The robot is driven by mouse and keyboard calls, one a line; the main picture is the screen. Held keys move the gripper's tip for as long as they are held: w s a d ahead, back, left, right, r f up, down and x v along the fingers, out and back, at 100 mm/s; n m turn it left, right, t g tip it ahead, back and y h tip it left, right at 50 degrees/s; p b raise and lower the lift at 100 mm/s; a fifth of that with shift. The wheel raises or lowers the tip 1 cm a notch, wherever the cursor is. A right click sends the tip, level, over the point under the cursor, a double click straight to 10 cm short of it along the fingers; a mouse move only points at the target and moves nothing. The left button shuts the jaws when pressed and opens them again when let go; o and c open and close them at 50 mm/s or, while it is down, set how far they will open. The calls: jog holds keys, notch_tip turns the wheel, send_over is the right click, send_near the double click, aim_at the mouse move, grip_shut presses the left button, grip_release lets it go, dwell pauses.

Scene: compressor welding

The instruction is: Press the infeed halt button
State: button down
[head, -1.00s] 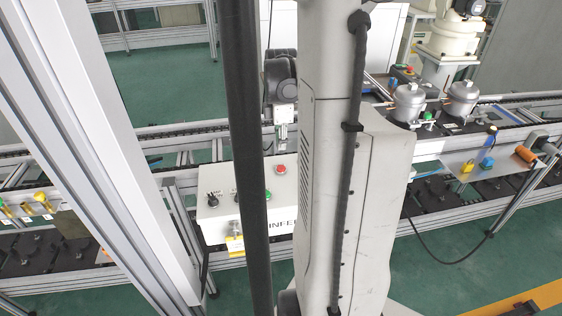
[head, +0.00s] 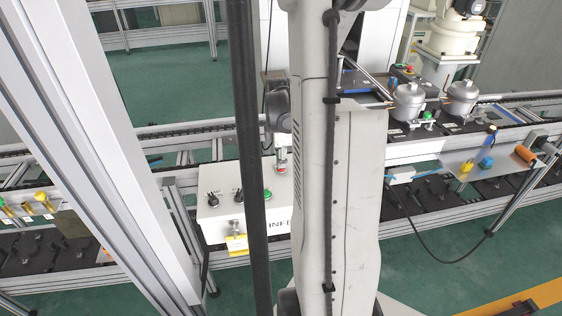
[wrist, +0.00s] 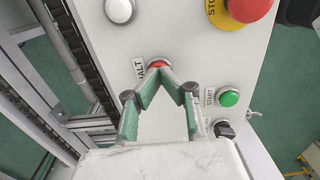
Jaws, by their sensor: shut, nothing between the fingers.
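In the head view my gripper (head: 281,157) is just above the button. I cannot tell whether the fingertips touch it or whether it is pressed in.
A green start button (wrist: 228,98) and a black switch (wrist: 223,129) are right of the fingers. A red stop mushroom (wrist: 250,8) on yellow is at the upper right. A white button (wrist: 120,10) is at the upper left. The conveyor (wrist: 70,45) runs along the panel's left side.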

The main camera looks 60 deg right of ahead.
jog(key=shift+f, duration=0.1)
jog(key=shift+s+a+f+b, duration=0.1)
jog(key=shift+f+b, duration=0.8)
jog(key=shift+b, duration=0.3)
jog(key=shift+r, duration=0.1)
jog(key=shift+r+p, duration=0.45)
jog(key=shift+r, duration=0.1)
notch_tip(320, 180, up, 13)
jog(key=p, duration=0.1)
